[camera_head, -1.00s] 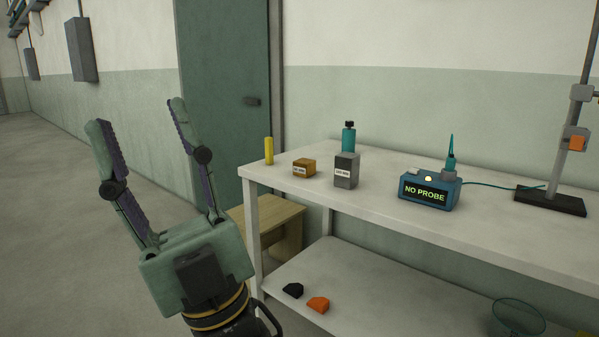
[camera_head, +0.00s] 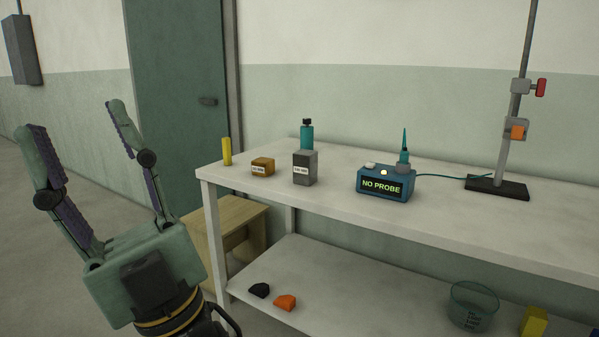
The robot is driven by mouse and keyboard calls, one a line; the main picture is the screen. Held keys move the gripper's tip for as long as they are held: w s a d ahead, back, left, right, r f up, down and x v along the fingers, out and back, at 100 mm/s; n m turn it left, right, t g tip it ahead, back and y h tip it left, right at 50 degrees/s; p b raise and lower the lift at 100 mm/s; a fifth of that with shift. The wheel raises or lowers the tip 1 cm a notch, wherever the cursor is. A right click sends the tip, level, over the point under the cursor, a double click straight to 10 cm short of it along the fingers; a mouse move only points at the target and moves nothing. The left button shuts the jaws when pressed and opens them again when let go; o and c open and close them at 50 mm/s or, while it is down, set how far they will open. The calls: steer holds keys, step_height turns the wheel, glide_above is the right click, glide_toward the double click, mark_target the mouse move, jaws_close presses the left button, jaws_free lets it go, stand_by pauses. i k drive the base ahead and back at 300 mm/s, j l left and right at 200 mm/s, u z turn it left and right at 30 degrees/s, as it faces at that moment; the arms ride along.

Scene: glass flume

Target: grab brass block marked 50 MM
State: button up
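The brass block (camera_head: 263,166) is a small brown-gold block with a white label, on the white bench top near its left end. Its label is too small to read for certain. A taller grey block (camera_head: 305,168) with a similar white label stands just to its right. My gripper (camera_head: 70,118) is open and empty, fingers pointing up, at the left of the view. It is left of the bench and apart from the brass block.
A yellow cylinder (camera_head: 227,151) stands left of the brass block; a teal bottle (camera_head: 307,134) is behind the grey block. A blue box reading NO PROBE (camera_head: 384,184) and a stand (camera_head: 497,188) are further right. The lower shelf (camera_head: 350,300) holds several items.

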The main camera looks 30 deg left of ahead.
mark_target(263, 167)
steer(key=u, duration=1.5)
steer(key=i+l+u, duration=0.1)
steer(key=i, duration=0.35)
steer(key=i+l, duration=0.3)
steer(key=i, duration=0.15)
steer(key=i+l+u, duration=0.15)
steer(key=i, duration=0.35)
steer(key=l, duration=0.1)
